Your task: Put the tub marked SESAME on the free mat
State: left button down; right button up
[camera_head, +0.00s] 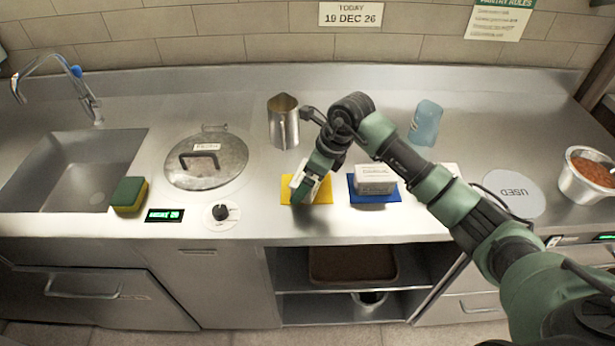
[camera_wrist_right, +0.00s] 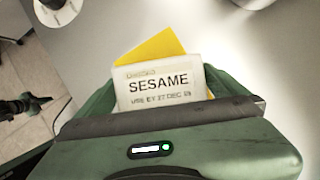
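The tub marked SESAME (camera_wrist_right: 160,88) is a pale block with a printed label in the right wrist view. My right gripper (camera_wrist_right: 160,95) is shut on it, with a green finger against each side. In the head view my right gripper (camera_head: 307,186) is low over the yellow mat (camera_head: 324,190), and only a bit of the tub shows. Whether the tub touches the mat is hidden. The blue mat (camera_head: 374,198) to the right bears another pale tub (camera_head: 375,178). A dark arm part at the left edge of the wrist view may be my left arm; its fingers are unclear.
A metal jug (camera_head: 284,122) and a blue cup (camera_head: 425,123) stand behind the mats. A USED disc (camera_head: 514,193) and a filled bowl (camera_head: 582,186) are to the right.

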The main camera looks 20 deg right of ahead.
jog(key=shift+r, duration=0.2)
jog(key=shift+d+r, duration=0.15)
jog(key=shift+r, duration=0.15)
jog(key=b+v, duration=0.2)
jog(key=v, duration=0.9)
jog(key=shift+s, duration=0.15)
